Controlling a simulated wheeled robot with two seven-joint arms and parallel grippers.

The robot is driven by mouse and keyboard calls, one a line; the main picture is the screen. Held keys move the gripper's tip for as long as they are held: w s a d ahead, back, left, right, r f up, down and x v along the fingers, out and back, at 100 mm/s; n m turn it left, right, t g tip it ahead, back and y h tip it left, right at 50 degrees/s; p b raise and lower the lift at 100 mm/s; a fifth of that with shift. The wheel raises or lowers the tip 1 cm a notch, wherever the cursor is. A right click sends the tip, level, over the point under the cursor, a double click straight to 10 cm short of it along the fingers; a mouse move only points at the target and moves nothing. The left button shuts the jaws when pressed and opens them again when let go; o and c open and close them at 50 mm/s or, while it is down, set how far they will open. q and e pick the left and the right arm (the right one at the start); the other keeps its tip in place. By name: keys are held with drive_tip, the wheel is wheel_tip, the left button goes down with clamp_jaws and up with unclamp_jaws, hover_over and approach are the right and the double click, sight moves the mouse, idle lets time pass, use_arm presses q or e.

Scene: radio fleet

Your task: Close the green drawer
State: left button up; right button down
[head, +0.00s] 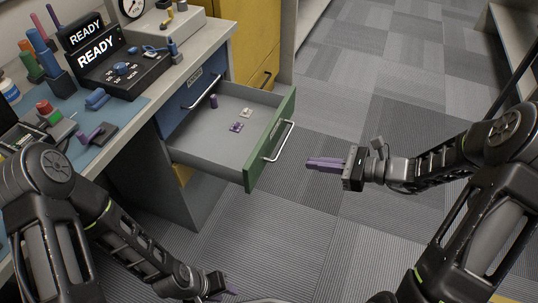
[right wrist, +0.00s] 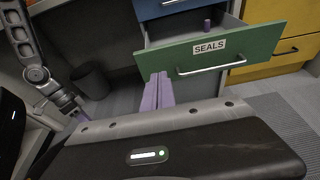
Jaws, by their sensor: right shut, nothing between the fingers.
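The green drawer (head: 256,172) stands pulled out from under the desk, its grey inside open to view. Its front has a silver bar handle (head: 280,142). In the right wrist view the green front (right wrist: 262,45) carries a SEALS label. My right gripper (head: 310,163) has purple fingers that are shut and empty. It is in front of the drawer, to the right of the handle and apart from it in the head view. My left gripper (head: 228,290) is low at the bottom of the head view, below the drawer; its fingers are too small to read.
The desk (head: 140,108) holds a READY console (head: 115,70). Carpet to the right is clear.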

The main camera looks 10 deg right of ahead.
sight(258, 155)
drive_tip(key=shift+a, duration=0.1)
